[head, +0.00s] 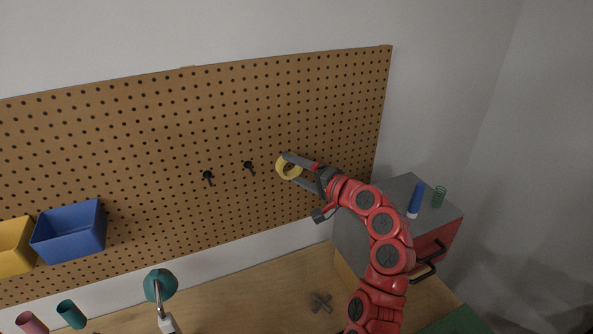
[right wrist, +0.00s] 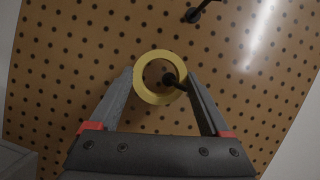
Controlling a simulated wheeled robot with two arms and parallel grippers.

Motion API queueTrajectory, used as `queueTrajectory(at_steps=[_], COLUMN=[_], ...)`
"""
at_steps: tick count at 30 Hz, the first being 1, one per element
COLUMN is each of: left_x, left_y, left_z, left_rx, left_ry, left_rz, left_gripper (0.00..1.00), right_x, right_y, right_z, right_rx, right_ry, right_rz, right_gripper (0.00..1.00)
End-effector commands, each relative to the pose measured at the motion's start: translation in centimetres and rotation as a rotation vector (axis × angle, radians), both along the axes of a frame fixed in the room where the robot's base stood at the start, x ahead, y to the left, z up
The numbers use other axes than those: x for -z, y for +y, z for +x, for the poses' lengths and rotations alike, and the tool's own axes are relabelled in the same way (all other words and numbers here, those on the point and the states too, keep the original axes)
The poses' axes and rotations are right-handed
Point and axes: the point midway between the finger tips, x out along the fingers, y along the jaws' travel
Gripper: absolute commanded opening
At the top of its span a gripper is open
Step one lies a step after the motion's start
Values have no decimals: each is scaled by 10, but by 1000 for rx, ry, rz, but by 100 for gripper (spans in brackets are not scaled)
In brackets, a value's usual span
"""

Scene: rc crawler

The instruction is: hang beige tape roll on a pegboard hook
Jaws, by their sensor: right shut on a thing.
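The beige tape roll (head: 281,170) is a pale yellow ring held upright in front of the pegboard (head: 330,110). My right gripper (head: 290,168) is shut on it, one finger on each side of the ring. In the right wrist view the roll (right wrist: 158,99) sits between the fingertips (right wrist: 160,76), and a black hook (right wrist: 168,79) shows through its hole. I cannot tell whether the hook passes into the ring. In the head view two black hooks, a nearer one (head: 249,166) and another (head: 208,176), are left of the roll, apart from it. My left gripper is out of view.
A blue bin (head: 70,232) and a yellow bin (head: 14,246) are on the board's left. A lamp (head: 160,285) stands at the bench (head: 250,300).

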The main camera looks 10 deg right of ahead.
Motion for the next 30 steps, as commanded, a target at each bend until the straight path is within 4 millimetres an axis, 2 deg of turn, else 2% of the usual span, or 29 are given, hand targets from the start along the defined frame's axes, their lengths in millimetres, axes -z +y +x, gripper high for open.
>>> queueTrajectory(at_steps=[14, 15, 17, 25, 30], left_x=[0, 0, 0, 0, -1], left_y=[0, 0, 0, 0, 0], left_z=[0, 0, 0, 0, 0], left_rx=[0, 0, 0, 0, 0], left_ry=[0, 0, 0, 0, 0], left_rz=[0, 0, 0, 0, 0], left_gripper=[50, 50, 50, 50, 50], right_x=[-1, -1, -1, -1, -1], right_y=[0, 0, 0, 0, -2], right_z=[0, 0, 0, -1, -10], right_rx=[0, 0, 0, 0, -1], right_ry=[0, 0, 0, 0, -1], right_rz=[0, 0, 0, 0, 1], right_gripper=[27, 88, 99, 100, 100])
